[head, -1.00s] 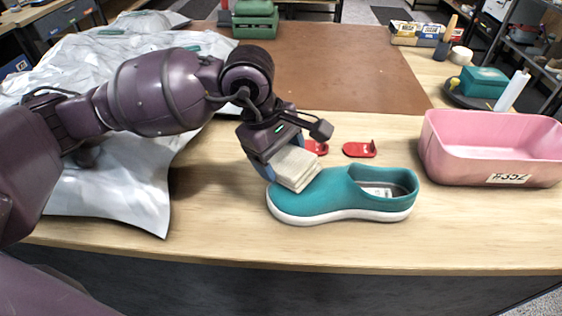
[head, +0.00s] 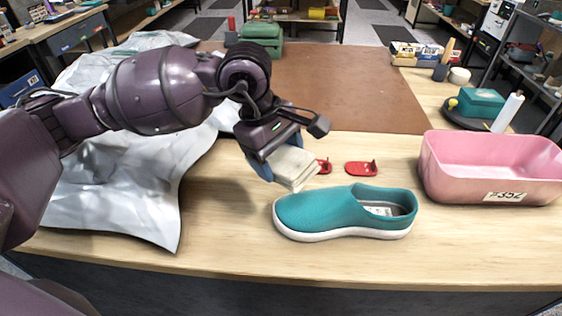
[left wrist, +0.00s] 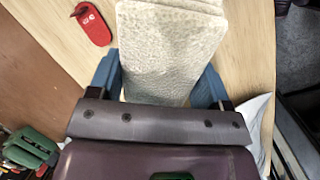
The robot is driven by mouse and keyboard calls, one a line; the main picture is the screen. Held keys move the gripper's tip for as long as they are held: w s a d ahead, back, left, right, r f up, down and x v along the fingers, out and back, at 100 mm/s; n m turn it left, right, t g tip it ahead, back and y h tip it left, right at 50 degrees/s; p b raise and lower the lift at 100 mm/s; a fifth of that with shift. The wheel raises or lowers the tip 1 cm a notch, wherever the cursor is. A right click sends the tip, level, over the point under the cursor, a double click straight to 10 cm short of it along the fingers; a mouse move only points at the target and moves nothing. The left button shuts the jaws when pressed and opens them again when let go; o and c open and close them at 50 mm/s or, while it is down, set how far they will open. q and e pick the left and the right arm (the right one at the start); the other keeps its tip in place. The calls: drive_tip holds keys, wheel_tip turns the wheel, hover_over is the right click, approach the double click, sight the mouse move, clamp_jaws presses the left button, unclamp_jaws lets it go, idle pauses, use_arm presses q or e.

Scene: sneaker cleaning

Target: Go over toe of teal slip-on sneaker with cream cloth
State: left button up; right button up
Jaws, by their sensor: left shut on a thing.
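The teal slip-on sneaker (head: 335,212) stands upright on the wooden table, its toe pointing left and its opening at the right. My left gripper (head: 277,160) is shut on the folded cream cloth (head: 294,169), which hangs out of the jaws above the toe. The cloth looks slightly apart from the sneaker in the head view. In the left wrist view the cloth (left wrist: 170,50) fills the space between the two blue fingers, and the sneaker is hidden there. My right gripper is not in view.
Two red pieces (head: 361,168) lie behind the sneaker. A pink bin (head: 490,190) stands at the right. Crumpled silvery sheeting (head: 120,190) covers the left of the table. A brown mat (head: 350,90) lies behind. The table in front of the sneaker is clear.

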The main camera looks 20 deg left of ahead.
use_arm(q)
drive_tip(key=shift+a+r, duration=0.15)
drive_tip(key=shift+r, duration=0.4)
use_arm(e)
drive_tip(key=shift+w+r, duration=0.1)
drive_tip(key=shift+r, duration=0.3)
use_arm(q)
drive_tip(key=shift+p+v, duration=0.75)
drive_tip(key=shift+v, duration=0.8)
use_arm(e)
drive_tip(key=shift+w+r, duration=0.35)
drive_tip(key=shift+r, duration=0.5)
use_arm(q)
drive_tip(key=shift+f, duration=0.1)
drive_tip(key=shift+s, duration=0.1)
